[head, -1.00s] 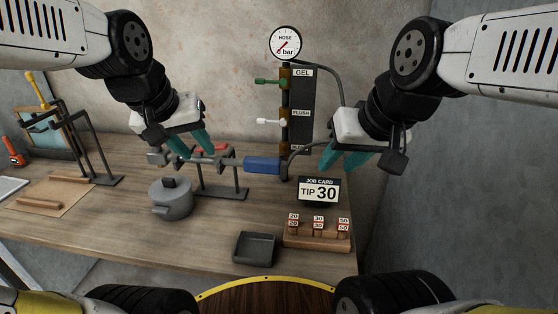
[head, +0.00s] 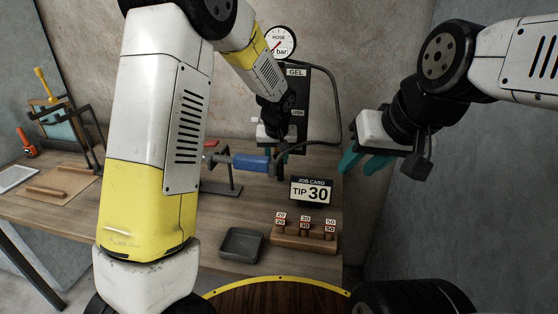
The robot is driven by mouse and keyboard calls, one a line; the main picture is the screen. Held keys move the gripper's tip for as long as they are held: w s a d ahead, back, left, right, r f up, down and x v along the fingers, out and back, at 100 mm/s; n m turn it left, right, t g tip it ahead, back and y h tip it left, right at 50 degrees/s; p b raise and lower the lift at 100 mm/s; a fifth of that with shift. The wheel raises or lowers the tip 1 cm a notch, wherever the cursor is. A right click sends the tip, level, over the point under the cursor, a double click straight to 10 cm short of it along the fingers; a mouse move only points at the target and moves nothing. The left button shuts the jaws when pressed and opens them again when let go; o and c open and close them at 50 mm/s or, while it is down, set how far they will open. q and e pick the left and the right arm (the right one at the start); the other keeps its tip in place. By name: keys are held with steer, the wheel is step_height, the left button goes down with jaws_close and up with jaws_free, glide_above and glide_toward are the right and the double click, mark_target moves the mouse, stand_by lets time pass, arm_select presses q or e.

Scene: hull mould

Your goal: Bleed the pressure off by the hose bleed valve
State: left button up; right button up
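The round hose gauge (head: 280,43) tops the valve post, its red needle visible but its reading too small to tell. A dark panel (head: 300,95) carries a GEL label and a partly covered label. My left gripper (head: 275,145) is at the post below the gauge and hides the valve handles there. I cannot tell whether its fingers are open or touch a valve. The bleed valve cannot be made out. The blue-handled tool (head: 251,162) rests on its stand (head: 222,188), with the black hose (head: 338,110) looping up behind.
The JOB CARD sign (head: 311,190) reads TIP 30. A wooden tip rack (head: 304,242) and a grey tray (head: 241,244) stand at the front. My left arm covers much of the bench's middle. A wall (head: 470,190) bounds the right side.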

arm_select(q)
steer(key=x, duration=0.6)
jaws_close()
stand_by(1.3)
